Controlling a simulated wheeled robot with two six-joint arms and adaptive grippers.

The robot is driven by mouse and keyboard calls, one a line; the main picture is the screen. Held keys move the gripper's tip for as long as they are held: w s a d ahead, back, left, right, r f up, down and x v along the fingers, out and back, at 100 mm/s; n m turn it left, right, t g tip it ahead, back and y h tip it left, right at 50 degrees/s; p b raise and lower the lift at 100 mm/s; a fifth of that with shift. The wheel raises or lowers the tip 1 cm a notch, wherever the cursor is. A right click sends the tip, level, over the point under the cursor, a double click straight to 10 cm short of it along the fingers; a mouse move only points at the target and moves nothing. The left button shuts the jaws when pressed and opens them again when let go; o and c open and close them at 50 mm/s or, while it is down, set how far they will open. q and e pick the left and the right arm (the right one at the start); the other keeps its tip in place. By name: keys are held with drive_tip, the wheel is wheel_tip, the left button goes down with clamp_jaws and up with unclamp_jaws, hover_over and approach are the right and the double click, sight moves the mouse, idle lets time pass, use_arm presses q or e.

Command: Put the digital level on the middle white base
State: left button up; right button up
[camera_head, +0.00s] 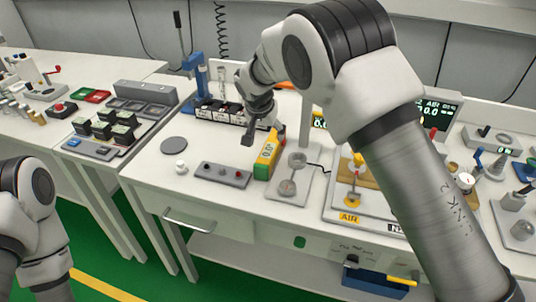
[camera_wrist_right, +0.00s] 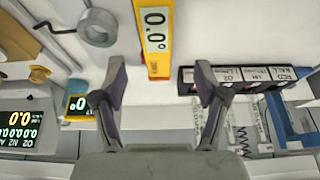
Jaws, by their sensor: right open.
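My right gripper (camera_head: 262,132) is open and empty just behind the level. In the wrist view the open fingers (camera_wrist_right: 160,85) are on either side of the level's line, apart from it. Several white bases are on the bench: one with a grey round fitting (camera_head: 306,190) right of the level, and a larger one with AIR label (camera_head: 338,212). I cannot tell which is the middle one. My left gripper is out of view.
A black labelled row (camera_head: 219,112) stands behind. Bare bench lies front left.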

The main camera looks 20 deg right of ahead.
sight(271, 145)
drive_tip(key=x, duration=0.3)
drive_tip(key=shift+w+a+p, duration=0.15)
drive_tip(key=shift+w+p, duration=0.1)
drive_tip(key=shift+p, duration=0.1)
drive_tip(key=x, duration=0.1)
drive_tip(key=p+x, duration=0.1)
drive_tip(key=x, duration=0.3)
drive_tip(key=shift+s+d+f, duration=0.2)
drive_tip(key=shift+s+d, duration=0.1)
drive_tip(key=shift+d, duration=0.05)
drive_tip(key=shift+w+f, duration=0.1)
drive_tip(key=shift+f, duration=0.15)
clamp_jaws()
